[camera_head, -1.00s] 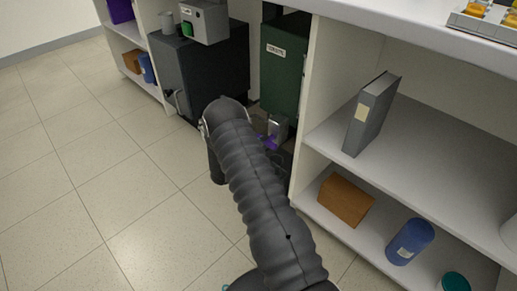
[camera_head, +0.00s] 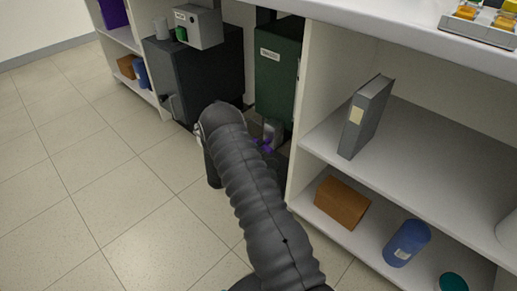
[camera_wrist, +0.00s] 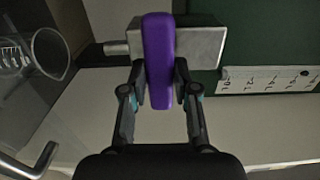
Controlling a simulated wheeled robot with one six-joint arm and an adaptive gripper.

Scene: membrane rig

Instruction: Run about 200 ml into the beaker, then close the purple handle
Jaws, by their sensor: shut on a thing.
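The purple handle (camera_wrist: 158,60) stands upright in the wrist view, in front of a grey valve block (camera_wrist: 204,46). My gripper (camera_wrist: 160,84) is shut on it, one finger on each side. A short spout (camera_wrist: 116,48) points left from the block. The glass beaker (camera_wrist: 45,50) is at the left edge with printed marks; I cannot tell its liquid level. The green tank (camera_wrist: 268,45) behind carries a white scale label (camera_wrist: 268,80). In the head view the tank (camera_head: 278,80) stands under the counter, a bit of purple handle (camera_head: 265,146) shows, and my arm hides the beaker.
A dark cabinet (camera_head: 200,80) with a grey box (camera_head: 196,27) on top stands left of the tank. At right a shelf unit (camera_head: 300,120) holds a grey binder (camera_head: 366,116), a brown box (camera_head: 341,202) and a blue jar (camera_head: 407,242). The tiled floor at left is clear.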

